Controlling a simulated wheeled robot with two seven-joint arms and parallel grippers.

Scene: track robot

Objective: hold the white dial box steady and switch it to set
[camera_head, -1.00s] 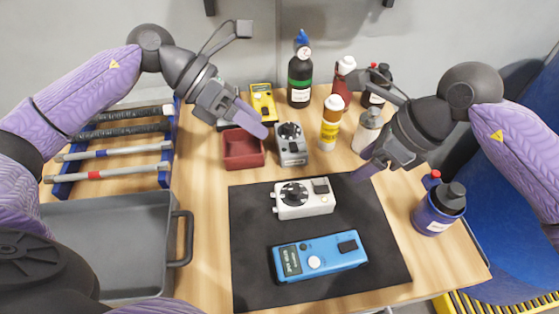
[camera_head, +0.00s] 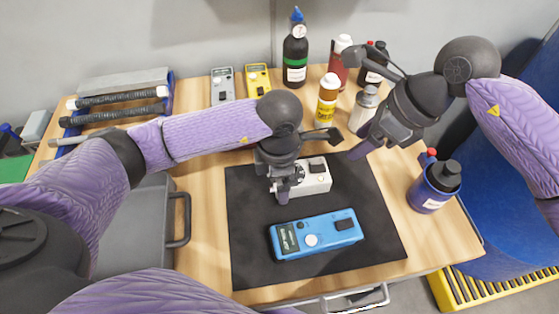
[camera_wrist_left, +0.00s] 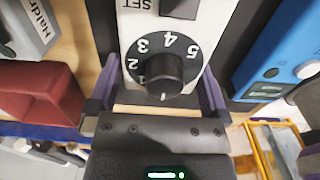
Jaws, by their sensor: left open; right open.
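The white dial box (camera_head: 318,184) lies on the black mat (camera_head: 250,270), its left part hidden by my left gripper (camera_head: 283,190). Its black switch (camera_head: 317,167) shows at its right end. In the left wrist view the white box (camera_wrist_left: 205,28) lies between the two open fingers of my left gripper (camera_wrist_left: 158,72). Its black dial (camera_wrist_left: 160,74) has numbers around it, and the "SET" label is beside the black switch (camera_wrist_left: 182,8), cut by the top edge. I cannot tell whether the fingers touch the box. My right gripper (camera_head: 362,148) is open and empty, behind and right of the box.
A blue meter (camera_head: 318,235) lies in front of the white box. Bottles (camera_head: 327,100) stand behind it, and a blue container (camera_head: 434,186) stands at the right. A red tray (camera_wrist_left: 38,92) shows in the left wrist view.

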